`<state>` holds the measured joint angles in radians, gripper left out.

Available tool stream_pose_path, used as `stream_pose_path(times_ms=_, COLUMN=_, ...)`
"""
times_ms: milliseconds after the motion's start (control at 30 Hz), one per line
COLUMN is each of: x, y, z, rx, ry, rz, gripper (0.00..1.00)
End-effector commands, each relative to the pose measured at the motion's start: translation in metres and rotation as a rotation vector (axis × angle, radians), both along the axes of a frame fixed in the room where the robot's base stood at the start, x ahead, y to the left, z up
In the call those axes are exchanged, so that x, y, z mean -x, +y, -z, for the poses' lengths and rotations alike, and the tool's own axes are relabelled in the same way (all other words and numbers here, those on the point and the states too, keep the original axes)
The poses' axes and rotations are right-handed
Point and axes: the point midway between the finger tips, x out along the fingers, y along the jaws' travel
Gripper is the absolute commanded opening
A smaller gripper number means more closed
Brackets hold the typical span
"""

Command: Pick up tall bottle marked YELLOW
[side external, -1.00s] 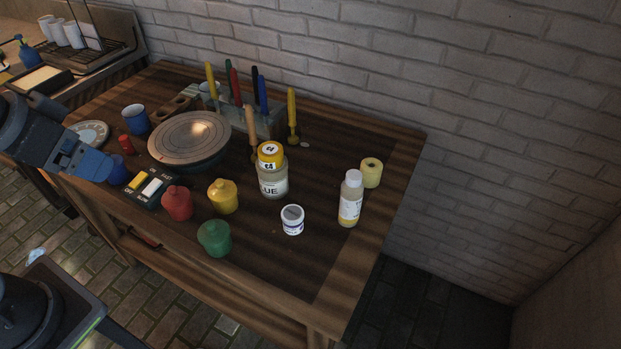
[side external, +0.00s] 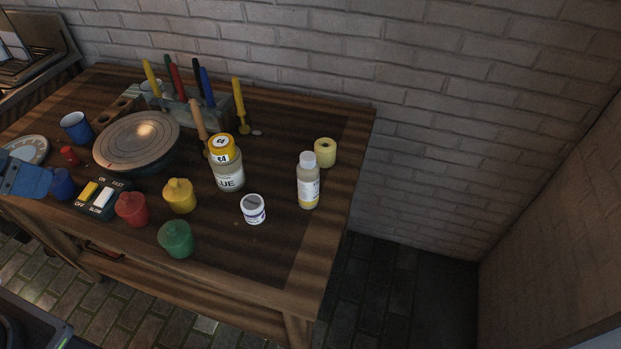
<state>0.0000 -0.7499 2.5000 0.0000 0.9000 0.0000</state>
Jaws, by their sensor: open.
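A tall clear bottle (side external: 308,184) with a white cap and yellowish contents stands upright near the right side of the wooden table (side external: 275,250). Its label is too small to read. A shorter, wider jar (side external: 228,178) with a yellow lid and a label ending in "LUE" stands to its left. My gripper (side external: 25,180), blue and partly cut off, shows at the left edge beside a blue pot. It is open, far across the table from the tall bottle, and holds nothing I can see.
The front right tabletop is clear.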

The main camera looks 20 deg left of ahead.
Motion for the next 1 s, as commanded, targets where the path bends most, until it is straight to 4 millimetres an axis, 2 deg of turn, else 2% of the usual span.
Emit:
stream_pose_path(times_ms=267, x=0.0, y=0.0, z=0.0, rx=0.0, ry=0.0, rz=0.0, gripper=0.79)
stream_pose_path(times_ms=367, x=-0.007, y=-0.002, z=-0.005, rx=0.002, ry=0.006, rz=0.0, gripper=0.79)
stream_pose_path(times_ms=433, x=-0.019, y=-0.006, z=-0.011, rx=0.004, ry=0.015, rz=-0.001, gripper=0.79)
stream_pose_path(times_ms=567, x=-0.058, y=-0.023, z=-0.027, rx=0.011, ry=0.041, rz=-0.006, gripper=0.79)
stream_pose_path(times_ms=733, x=-0.119, y=-0.059, z=-0.037, rx=0.016, ry=0.07, rz=-0.024, gripper=0.79)
stream_pose_path(times_ms=867, x=-0.164, y=-0.098, z=-0.032, rx=0.015, ry=0.086, rz=-0.037, gripper=0.79)
stream_pose_path(times_ms=1000, x=-0.206, y=-0.147, z=-0.012, rx=0.013, ry=0.1, rz=-0.053, gripper=0.79)
